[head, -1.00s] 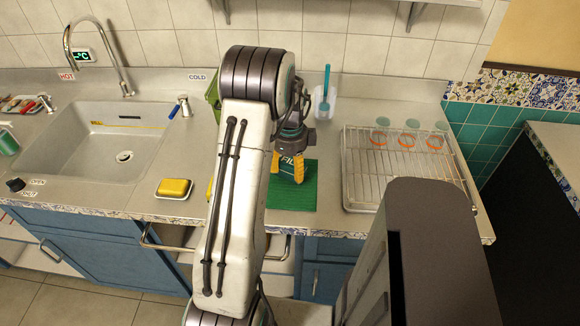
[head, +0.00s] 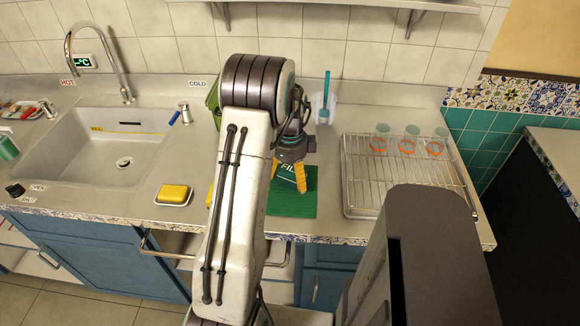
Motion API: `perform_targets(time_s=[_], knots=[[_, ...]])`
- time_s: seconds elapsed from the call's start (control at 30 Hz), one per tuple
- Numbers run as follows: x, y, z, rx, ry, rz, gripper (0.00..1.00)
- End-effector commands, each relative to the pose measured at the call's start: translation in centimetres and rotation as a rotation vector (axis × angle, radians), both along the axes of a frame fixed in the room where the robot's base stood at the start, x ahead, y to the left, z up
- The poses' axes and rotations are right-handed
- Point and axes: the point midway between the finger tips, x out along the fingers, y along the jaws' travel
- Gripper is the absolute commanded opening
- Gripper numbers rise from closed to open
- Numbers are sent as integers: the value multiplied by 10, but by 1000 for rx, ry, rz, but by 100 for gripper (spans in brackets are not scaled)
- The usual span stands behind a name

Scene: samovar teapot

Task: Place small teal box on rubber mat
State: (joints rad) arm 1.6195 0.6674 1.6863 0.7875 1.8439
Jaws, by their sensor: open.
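The small teal box (head: 286,176), with pale lettering on it, is at the back part of the green rubber mat (head: 292,207). It appears to rest on the mat, but its base is partly hidden. My gripper (head: 287,181) is open, with its yellow fingers around the upper part of the box. The right finger shows in front of the box's right side. My arm hides the left edge of the mat, and I cannot tell whether a finger still touches the box.
A wire dish rack (head: 360,190) with several glasses stands right of the mat. A yellow sponge (head: 173,194) lies in a dish to the left, near the sink (head: 95,180). A teal-handled brush (head: 326,95) stands behind in a clear holder. The mat's front part is clear.

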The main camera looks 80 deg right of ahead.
Motion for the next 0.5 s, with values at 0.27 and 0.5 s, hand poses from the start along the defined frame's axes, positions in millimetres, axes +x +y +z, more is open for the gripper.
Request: perform_targets(time_s=[0.27, 0.5], knots=[[0, -1, 32, -5, 1, 0, 85], [0, -1, 74, -5, 1, 0, 85]])
